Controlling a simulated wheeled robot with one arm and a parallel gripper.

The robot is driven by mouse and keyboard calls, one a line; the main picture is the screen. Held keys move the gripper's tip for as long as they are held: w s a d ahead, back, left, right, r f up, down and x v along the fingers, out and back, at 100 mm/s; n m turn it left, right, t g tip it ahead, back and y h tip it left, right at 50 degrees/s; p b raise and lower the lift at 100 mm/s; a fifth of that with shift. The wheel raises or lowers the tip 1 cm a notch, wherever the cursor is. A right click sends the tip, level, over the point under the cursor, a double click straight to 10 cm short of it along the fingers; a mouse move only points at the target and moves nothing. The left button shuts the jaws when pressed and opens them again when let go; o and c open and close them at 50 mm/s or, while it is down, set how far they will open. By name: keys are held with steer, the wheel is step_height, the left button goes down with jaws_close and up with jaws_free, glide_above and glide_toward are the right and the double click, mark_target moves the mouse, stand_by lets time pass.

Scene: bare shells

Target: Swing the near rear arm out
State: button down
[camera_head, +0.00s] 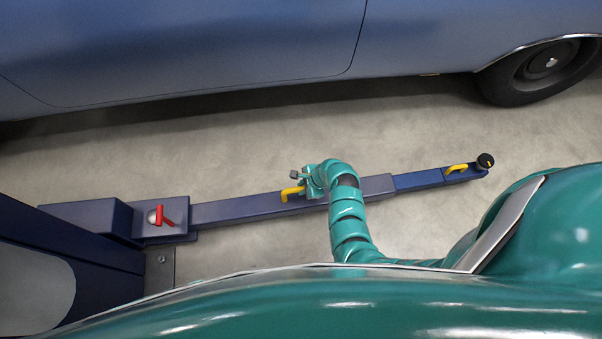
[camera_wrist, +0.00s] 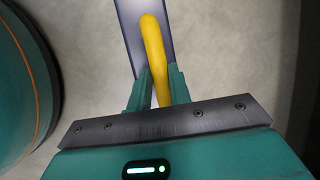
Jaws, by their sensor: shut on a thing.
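The near rear arm (camera_head: 240,207) is a long dark blue lift arm lying low over the floor, running from a pivot block at the left to a black round pad (camera_head: 485,160) at its right tip. A yellow handle (camera_head: 291,192) stands on its middle. My gripper (camera_head: 303,180) is at this handle. In the wrist view the yellow handle (camera_wrist: 153,55) passes between the two teal fingers of my gripper (camera_wrist: 158,88), which are shut on it. Part of the blue arm (camera_wrist: 127,20) shows behind the handle. My own arm hides a middle stretch of the lift arm.
A red lever (camera_head: 163,216) stands on the pivot block beside a dark blue post (camera_head: 75,240). A second yellow handle (camera_head: 456,168) is near the pad. A blue car (camera_head: 200,45) with a wheel (camera_head: 540,70) is beyond, with bare floor (camera_head: 230,140) between.

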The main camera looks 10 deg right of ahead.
steer(key=shift+m, duration=0.3)
steer(key=shift+s+a+f+p, duration=0.15)
steer(key=shift+s+p, duration=0.25)
steer(key=shift+s, duration=0.75)
steer(key=shift+s+f+p, duration=0.1)
steer(key=shift+s+p, duration=0.25)
steer(key=shift+s, duration=0.9)
steer(key=c, duration=1.3)
jaws_free()
steer(key=shift+r, duration=0.1)
steer(key=shift+w+r, duration=0.15)
steer(key=shift+w, duration=0.25)
steer(key=p+v, duration=0.2)
steer(key=v, duration=1.5)
steer(key=shift+s+r, duration=0.15)
steer(key=shift+r, duration=0.05)
